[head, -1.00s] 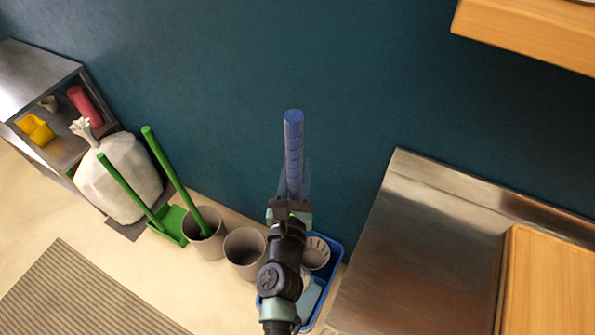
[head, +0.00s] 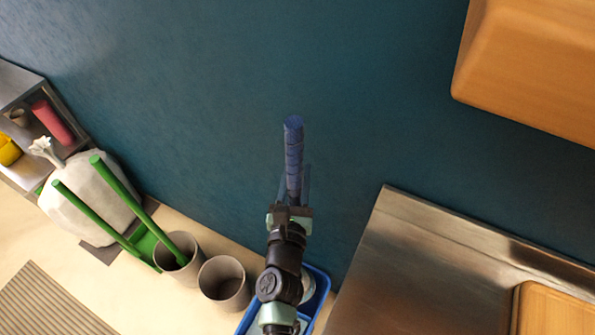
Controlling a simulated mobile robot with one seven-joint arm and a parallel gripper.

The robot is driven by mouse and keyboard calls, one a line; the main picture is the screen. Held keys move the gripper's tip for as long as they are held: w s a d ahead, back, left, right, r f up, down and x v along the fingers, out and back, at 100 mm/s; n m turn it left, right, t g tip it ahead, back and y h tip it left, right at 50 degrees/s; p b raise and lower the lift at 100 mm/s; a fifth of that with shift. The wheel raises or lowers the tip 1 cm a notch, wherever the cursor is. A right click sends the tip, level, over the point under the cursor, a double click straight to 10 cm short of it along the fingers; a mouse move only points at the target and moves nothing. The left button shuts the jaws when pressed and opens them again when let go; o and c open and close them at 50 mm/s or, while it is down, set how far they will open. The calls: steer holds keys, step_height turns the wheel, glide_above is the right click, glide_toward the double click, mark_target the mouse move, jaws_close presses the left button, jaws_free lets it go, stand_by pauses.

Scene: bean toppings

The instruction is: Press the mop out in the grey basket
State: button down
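The mop's blue handle (head: 293,155) stands roughly upright in front of the teal wall. My gripper (head: 290,212) is shut on this handle, with the upper part sticking out beyond the fingers. The mop's lower end is hidden behind my arm. The blue bucket (head: 323,285) is on the floor below, partly covered by my arm. A small part of the grey basket (head: 308,284) shows at the bucket's far side, just right of my arm. I cannot tell whether the mop head is inside the basket.
Two grey bins (head: 224,284) stand left of the bucket. A green broom (head: 118,183) and a green dustpan (head: 145,246) are near a white sack (head: 85,205). A steel counter (head: 400,270) is close on the right. A wooden cabinet (head: 530,70) hangs upper right.

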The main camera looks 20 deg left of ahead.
step_height(320, 180, down, 7)
steer(key=b, duration=0.5)
steer(key=shift+w+b, duration=0.2)
steer(key=shift+b, duration=0.15)
steer(key=shift+s+f+b, duration=0.15)
steer(key=shift+f+b, duration=0.95)
steer(key=shift+f, duration=0.05)
stand_by(2.3)
steer(key=shift+d, duration=0.1)
step_height(320, 180, up, 8)
steer(key=p, duration=0.6)
steer(key=shift+f, duration=0.2)
steer(key=shift+r+p, duration=0.1)
steer(key=shift+p, duration=0.25)
stand_by(0.4)
